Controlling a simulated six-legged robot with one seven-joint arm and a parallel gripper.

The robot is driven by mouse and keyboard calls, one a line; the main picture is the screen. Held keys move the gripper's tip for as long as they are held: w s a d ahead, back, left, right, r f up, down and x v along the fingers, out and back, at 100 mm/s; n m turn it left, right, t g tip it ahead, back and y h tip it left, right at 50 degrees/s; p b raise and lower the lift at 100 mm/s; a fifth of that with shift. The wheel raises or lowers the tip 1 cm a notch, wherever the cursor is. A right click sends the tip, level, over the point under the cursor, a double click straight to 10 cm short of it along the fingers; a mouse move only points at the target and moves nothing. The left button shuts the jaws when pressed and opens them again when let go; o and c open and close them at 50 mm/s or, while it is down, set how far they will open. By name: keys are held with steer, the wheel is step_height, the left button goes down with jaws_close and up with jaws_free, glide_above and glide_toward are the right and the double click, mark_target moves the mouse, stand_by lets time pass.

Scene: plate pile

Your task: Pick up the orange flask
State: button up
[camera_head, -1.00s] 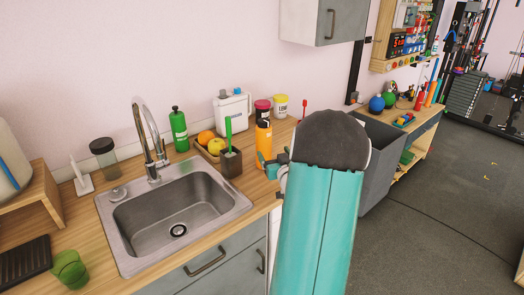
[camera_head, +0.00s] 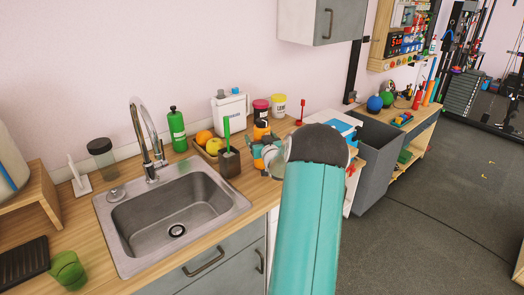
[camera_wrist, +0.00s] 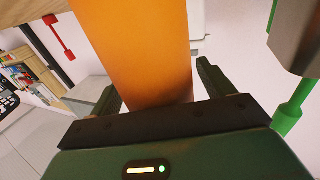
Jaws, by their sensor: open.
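The orange flask (camera_head: 261,131) stands upright on the wooden counter, right of the sink. In the head view my gripper (camera_head: 264,154) is in front of it and hides its lower part. In the wrist view the flask (camera_wrist: 140,50) is a large orange cylinder between the two dark fingers of my gripper (camera_wrist: 158,90). The fingers are apart, one on each side of it. A gap shows at the right finger; whether the left finger touches the flask I cannot tell.
A dark holder (camera_head: 230,163) with a green-handled brush stands just left of the flask. A fruit tray (camera_head: 205,155), a green bottle (camera_head: 177,130), a white jug (camera_head: 230,111) and two lidded jars are nearby. The sink (camera_head: 150,225) lies to the left.

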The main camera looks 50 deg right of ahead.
steer(key=c, duration=1.4)
steer(key=shift+r, duration=0.1)
